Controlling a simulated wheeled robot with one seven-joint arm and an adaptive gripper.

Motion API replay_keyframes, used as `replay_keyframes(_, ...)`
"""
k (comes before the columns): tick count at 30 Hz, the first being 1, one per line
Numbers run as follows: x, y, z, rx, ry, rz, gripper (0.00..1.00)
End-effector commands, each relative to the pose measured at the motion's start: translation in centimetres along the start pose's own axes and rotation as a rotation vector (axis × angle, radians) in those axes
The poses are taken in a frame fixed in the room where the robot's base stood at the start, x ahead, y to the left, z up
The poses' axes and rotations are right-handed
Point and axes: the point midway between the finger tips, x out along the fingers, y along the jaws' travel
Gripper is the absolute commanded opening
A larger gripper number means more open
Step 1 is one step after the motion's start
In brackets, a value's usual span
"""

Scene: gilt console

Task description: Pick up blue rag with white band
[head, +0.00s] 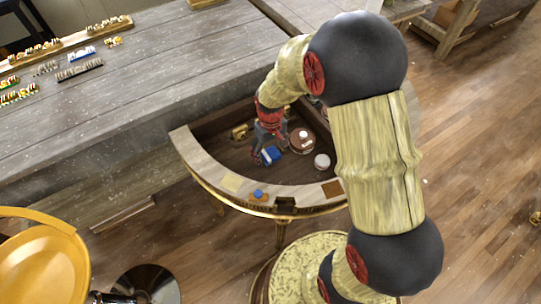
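A small blue rag with a white band (271,155) lies inside the curved gilt console, on its dark sunken floor. My gripper (268,148) reaches down into the console from above, right at the rag. Its dark fingers are at the rag's far side and left edge in the picture. The fingertips are small and partly hidden, so I cannot tell whether they are open or closed on the rag, or whether they touch it.
A round brown-and-white object (302,141) and a white round one (322,161) stand right of the rag. A gold object (240,132) is to its left. The console's pale curved rim (205,172) surrounds them, with small items on its front. A grey plank table (150,95) adjoins.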

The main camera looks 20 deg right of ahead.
Motion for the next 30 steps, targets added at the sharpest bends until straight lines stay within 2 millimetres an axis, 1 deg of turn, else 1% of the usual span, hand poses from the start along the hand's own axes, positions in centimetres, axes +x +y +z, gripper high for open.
replay_keyframes(2,-0.01,-0.01,0.01,0.0,0.0,0.0,0.67)
replay_keyframes(19,-0.01,0.0,0.02,0.0,0.0,0.0,0.35)
replay_keyframes(26,-0.03,0.0,0.01,0.0,0.0,0.0,0.34)
replay_keyframes(30,-0.5,0.0,-0.03,0.0,0.001,0.0,0.33)
